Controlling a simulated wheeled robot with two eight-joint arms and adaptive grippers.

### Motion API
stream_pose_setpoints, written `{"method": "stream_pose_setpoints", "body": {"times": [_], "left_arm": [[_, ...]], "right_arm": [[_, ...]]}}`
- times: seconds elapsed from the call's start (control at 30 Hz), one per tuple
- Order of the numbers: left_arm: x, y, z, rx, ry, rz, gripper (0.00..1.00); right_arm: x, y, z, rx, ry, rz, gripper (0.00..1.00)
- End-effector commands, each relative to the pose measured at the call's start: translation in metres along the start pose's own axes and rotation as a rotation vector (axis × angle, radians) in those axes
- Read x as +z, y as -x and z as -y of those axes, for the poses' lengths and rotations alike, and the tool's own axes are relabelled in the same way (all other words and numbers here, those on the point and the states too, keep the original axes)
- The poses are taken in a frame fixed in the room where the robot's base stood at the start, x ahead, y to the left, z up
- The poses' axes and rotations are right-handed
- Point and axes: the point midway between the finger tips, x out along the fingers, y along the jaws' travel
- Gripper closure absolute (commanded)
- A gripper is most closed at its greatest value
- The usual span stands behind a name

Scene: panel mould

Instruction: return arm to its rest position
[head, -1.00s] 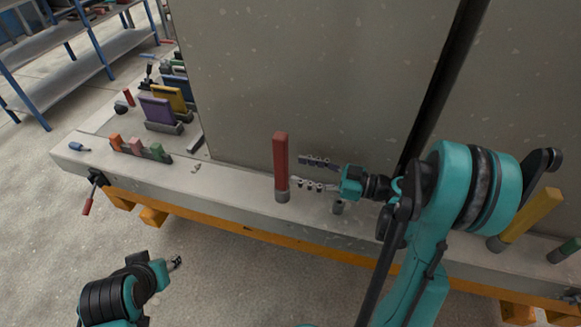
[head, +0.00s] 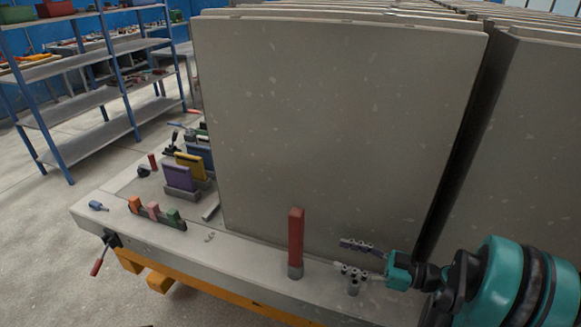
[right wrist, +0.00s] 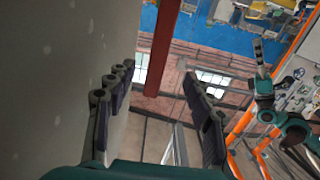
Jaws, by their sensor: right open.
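My right gripper (head: 343,256) is open and empty in the head view, its two fingers pointing left beside the big grey panel (head: 330,120). An upright red bar (head: 296,238) stands in a grey socket on the mould's edge, left of the fingertips and apart from them. In the right wrist view my right gripper (right wrist: 160,85) has its fingers spread, and the red bar (right wrist: 163,45) shows beyond the gap between them. My left gripper (right wrist: 261,58) seems to show at the right of the wrist view, too small to tell its jaws. It is out of the head view.
A short grey socket (head: 353,284) stands just below the right gripper. Small coloured blocks (head: 155,211), a blue-handled tool (head: 98,206) and purple and yellow plates (head: 180,177) sit on the mould's left end. A blue-framed shelf (head: 90,90) stands at the left. The floor between is clear.

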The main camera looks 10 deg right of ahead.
Motion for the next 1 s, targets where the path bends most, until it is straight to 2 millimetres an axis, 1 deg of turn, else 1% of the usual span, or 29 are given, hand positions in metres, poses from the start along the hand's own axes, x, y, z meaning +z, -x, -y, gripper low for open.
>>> {"method": "stream_pose_setpoints", "body": {"times": [0.07, 0.13, 0.23, 0.33, 0.4, 0.47, 0.57, 0.6, 0.73, 0.9, 1.0], "left_arm": [[0.000, 0.000, 0.000, 0.000, 0.000, 0.000, 0.59], [0.000, 0.000, 0.000, 0.000, 0.000, 0.000, 0.59], [0.000, 0.000, 0.000, 0.000, 0.000, 0.000, 0.59], [0.000, 0.000, 0.000, 0.000, 0.000, 0.000, 0.59], [0.000, 0.000, 0.000, 0.000, 0.000, 0.000, 0.59], [0.000, 0.000, 0.000, 0.000, 0.000, 0.000, 0.59], [0.000, 0.000, 0.000, 0.000, 0.000, 0.000, 0.59], [0.000, 0.000, 0.000, 0.000, 0.000, 0.000, 0.59], [0.000, 0.000, 0.000, 0.000, 0.000, 0.000, 0.59], [0.000, 0.000, 0.000, 0.000, 0.000, 0.000, 0.59], [0.000, 0.000, 0.000, 0.000, 0.000, 0.000, 0.59]], "right_arm": [[0.000, -0.004, 0.001, -0.001, -0.020, 0.017, 0.47], [0.001, -0.015, 0.004, -0.001, -0.071, 0.061, 0.47], [0.007, -0.039, 0.014, 0.012, -0.205, 0.188, 0.47], [0.018, -0.063, 0.032, 0.061, -0.362, 0.366, 0.47], [0.028, -0.073, 0.048, 0.120, -0.456, 0.493, 0.47], [0.035, -0.077, 0.061, 0.183, -0.517, 0.592, 0.47], [0.045, -0.075, 0.082, 0.310, -0.582, 0.737, 0.47], [0.048, -0.071, 0.090, 0.367, -0.595, 0.785, 0.47], [0.052, -0.055, 0.110, 0.561, -0.591, 0.892, 0.47], [0.046, -0.032, 0.122, 0.769, -0.522, 0.916, 0.47], [0.041, -0.024, 0.124, 0.841, -0.484, 0.898, 0.47]]}}
